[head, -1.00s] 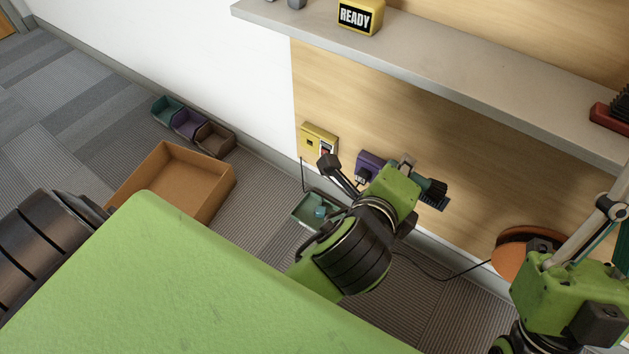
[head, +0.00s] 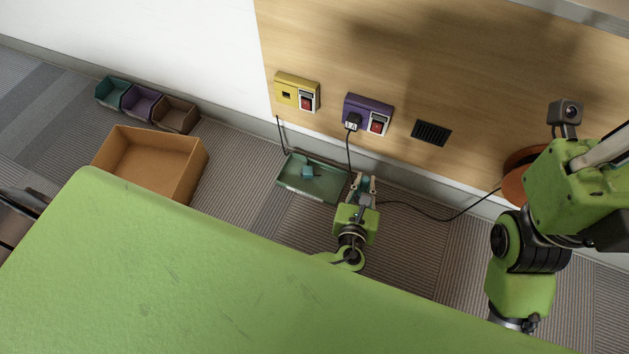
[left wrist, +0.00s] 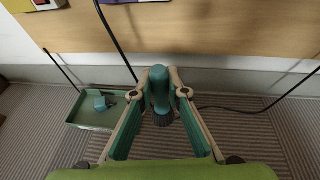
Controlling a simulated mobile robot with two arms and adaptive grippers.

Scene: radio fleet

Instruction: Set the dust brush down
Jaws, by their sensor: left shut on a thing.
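The dust brush (left wrist: 159,88) has a teal handle and dark bristles, seen in the left wrist view. My left gripper (left wrist: 158,95) is shut on its handle, with the bristles facing the floor. I cannot tell whether the bristles touch the floor. In the head view my left gripper (head: 364,183) is low over the carpet, just right of the green tray; the brush is mostly hidden there. My right arm is at the right of the head view, but its gripper is not seen.
The green tray (head: 293,188) on the floor holds a small teal thing (head: 308,172). An orange-brown box (head: 125,160) and several small bins (head: 141,103) stand left. A black cable (head: 430,216) crosses the floor. Yellow (head: 297,92) and purple (head: 369,113) outlet boxes are on the wall.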

